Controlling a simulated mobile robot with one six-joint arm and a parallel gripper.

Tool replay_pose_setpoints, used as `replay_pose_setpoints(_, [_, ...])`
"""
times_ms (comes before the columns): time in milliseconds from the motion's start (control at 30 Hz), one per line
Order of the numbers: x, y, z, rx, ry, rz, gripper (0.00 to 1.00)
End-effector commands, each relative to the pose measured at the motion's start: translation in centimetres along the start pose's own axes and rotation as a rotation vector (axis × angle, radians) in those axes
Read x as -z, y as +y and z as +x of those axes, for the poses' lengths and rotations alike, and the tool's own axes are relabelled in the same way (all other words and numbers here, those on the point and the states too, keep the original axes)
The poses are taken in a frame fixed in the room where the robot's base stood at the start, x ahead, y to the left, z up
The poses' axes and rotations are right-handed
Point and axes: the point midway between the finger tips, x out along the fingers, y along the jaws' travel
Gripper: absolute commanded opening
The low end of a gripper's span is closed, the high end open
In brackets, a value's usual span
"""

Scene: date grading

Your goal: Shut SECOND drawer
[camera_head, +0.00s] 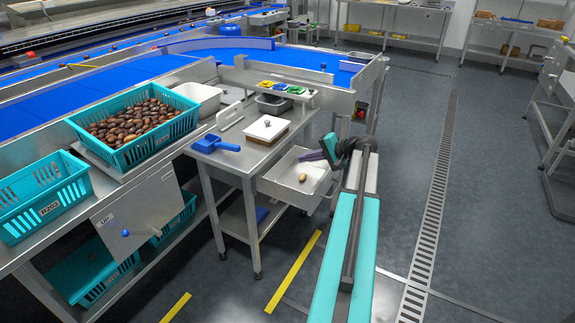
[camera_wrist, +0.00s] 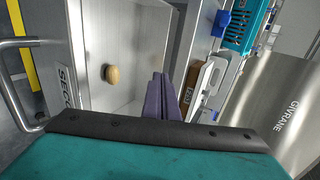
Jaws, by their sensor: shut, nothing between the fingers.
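The SECOND drawer (camera_head: 281,172) stands pulled out under the small steel table. Its front with the partly hidden label "SECO" (camera_wrist: 66,88) and a metal bar handle (camera_wrist: 22,126) shows at the left of the wrist view. One brown date (camera_head: 303,177) lies inside on the drawer floor; it also shows in the wrist view (camera_wrist: 112,75). My gripper (camera_head: 308,156), with purple fingers, is shut and empty. It is by the drawer's far right side in the head view. The fingertips (camera_wrist: 158,78) overlap the drawer's side wall in the wrist view; I cannot tell whether they touch.
On the small table are a white-topped box (camera_head: 267,129) and a blue scoop (camera_head: 215,145). A turquoise crate of dates (camera_head: 135,125) stands on the bench to the left. Open floor with a drain grate (camera_head: 433,190) lies to the right.

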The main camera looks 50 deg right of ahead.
Motion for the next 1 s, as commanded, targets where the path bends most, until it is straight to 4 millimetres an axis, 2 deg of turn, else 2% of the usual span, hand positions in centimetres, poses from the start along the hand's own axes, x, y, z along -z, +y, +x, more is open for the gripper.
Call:
replay_pose_setpoints(267, [0.5, 0.3, -0.6, 0.000, 0.009, 0.005, 0.00])
replay_pose_setpoints(467, [0.6, 0.4, -0.1, 0.000, 0.010, 0.007, 0.00])
replay_pose_setpoints(667, [0.7, 0.4, 1.8, 0.000, 0.010, 0.007, 0.00])
replay_pose_setpoints(1000, [0.8, 0.4, 6.5, 0.000, 0.010, 0.007, 0.00])
